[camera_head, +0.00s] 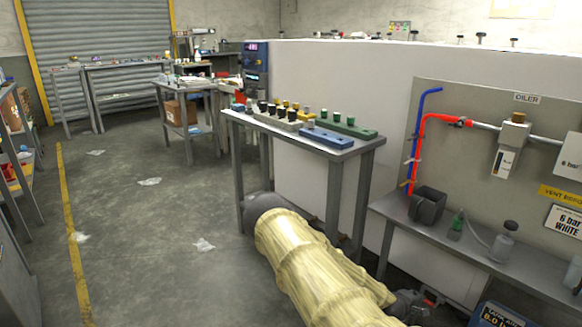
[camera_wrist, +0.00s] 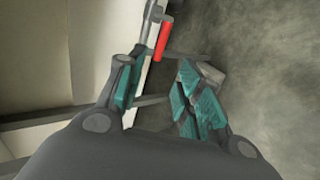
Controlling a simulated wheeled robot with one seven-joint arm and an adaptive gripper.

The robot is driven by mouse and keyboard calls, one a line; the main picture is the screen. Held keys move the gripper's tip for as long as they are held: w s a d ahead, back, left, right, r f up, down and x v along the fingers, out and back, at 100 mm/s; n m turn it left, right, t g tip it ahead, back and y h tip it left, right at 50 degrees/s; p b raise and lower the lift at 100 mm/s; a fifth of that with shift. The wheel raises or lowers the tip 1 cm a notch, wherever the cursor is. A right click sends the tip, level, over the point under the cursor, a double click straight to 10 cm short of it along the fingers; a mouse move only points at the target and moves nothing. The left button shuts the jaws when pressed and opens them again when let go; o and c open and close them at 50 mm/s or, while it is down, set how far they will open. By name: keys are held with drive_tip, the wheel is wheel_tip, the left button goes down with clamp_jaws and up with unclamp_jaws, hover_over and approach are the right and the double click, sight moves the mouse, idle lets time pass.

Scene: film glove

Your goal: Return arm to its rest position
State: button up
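My arm (camera_head: 310,262) wears a wrinkled pale yellow sleeve and stretches from the middle of the head view down to the lower right. A grey joint of it shows in front of the bench legs. My gripper (camera_head: 415,304) is small and partly hidden at the sleeve's lower right end. In the wrist view my gripper (camera_wrist: 158,88) has its two teal-padded fingers apart, with nothing seen held between them. A red handle-like part (camera_wrist: 163,38) shows beyond the fingertips; I cannot tell what it belongs to.
A grey bench (camera_head: 345,153) with coloured blocks and knobs stands behind my arm. At right, a lower shelf (camera_head: 480,253) holds a dark container (camera_head: 428,204) and bottles, below the oiler panel (camera_head: 460,160). A blue box (camera_head: 500,315) is near the bottom edge. Floor at left is mostly open.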

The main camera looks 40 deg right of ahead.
drive_tip(key=s+a+f+y, duration=0.2)
drive_tip(key=a+f, duration=0.1)
drive_tip(key=a, duration=0.7)
drive_tip(key=s+a+f+m+y, duration=0.1)
drive_tip(key=s+a+f+y, duration=0.15)
drive_tip(key=a, duration=0.65)
drive_tip(key=s+a+f+y, duration=0.1)
drive_tip(key=a+f, duration=0.3)
drive_tip(key=a, duration=0.6)
drive_tip(key=s+a+r+y, duration=0.1)
drive_tip(key=s+a+y, duration=0.1)
drive_tip(key=a, duration=0.7)
drive_tip(key=s+a+r+g+y, duration=0.1)
drive_tip(key=s+a+y, duration=0.15)
drive_tip(key=a, duration=0.65)
drive_tip(key=s+a+r+y, duration=0.1)
drive_tip(key=s+a+r, duration=0.15)
drive_tip(key=a, duration=0.65)
wheel_tip(320, 180, up, 28)
drive_tip(key=p, duration=2.9)
drive_tip(key=shift+a+m, duration=0.25)
drive_tip(key=shift+m, duration=0.05)
